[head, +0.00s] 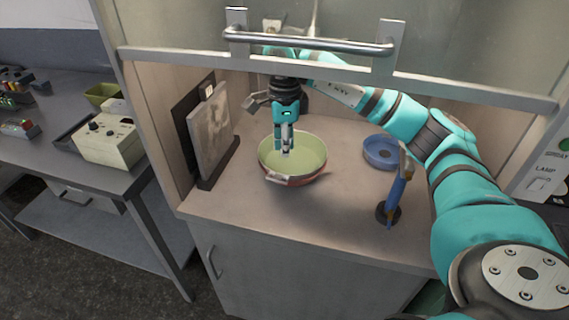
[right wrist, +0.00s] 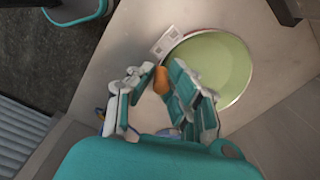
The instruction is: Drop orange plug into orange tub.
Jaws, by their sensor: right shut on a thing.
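My right gripper (head: 286,150) points down over the pan (head: 275,172), which has a pale green inside and a reddish outside. In the right wrist view my right gripper (right wrist: 166,78) is shut on a small orange plug (right wrist: 161,82), held between the fingers beside the rim of the pan (right wrist: 220,62) in that picture. In the head view the plug is too small or hidden to make out. I cannot make out an orange tub in either view. My left gripper is not in view.
A round blue dish (head: 378,158) and a blue upright tool on a dark base (head: 389,212) stand right of the pan. A framed panel (head: 210,135) leans at the left. The raised sash with its handle (head: 310,42) crosses above. The front worktop is clear.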

